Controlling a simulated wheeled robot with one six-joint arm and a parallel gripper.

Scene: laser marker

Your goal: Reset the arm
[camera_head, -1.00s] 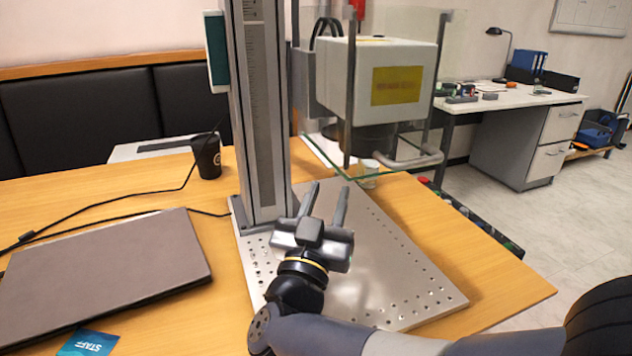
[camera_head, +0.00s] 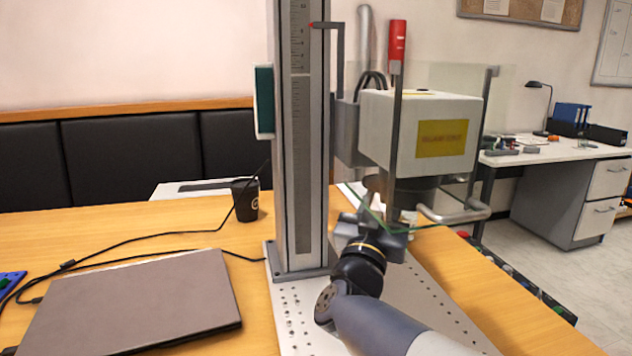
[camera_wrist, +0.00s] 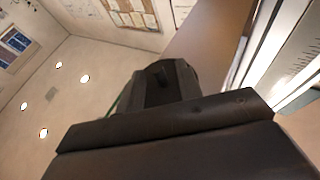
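My arm reaches up from the bottom of the head view over the perforated metal plate of the laser marker. My gripper (camera_head: 364,203) is just below the white laser head (camera_head: 420,132), by the clear guard. Its two fingers look apart with nothing between them, though the guard and laser head partly obscure them. The marker's grey column (camera_head: 303,150) stands to the left of my gripper. The wrist view is tilted, showing ceiling lights, wall and the column's scale (camera_wrist: 290,55), with large dark parts filling its lower middle.
A closed laptop (camera_head: 135,305) lies on the wooden table, left of the base plate (camera_head: 300,325), with cables behind it. A bar handle (camera_head: 455,214) sticks out below the laser head. A white desk (camera_head: 550,155) is at the right.

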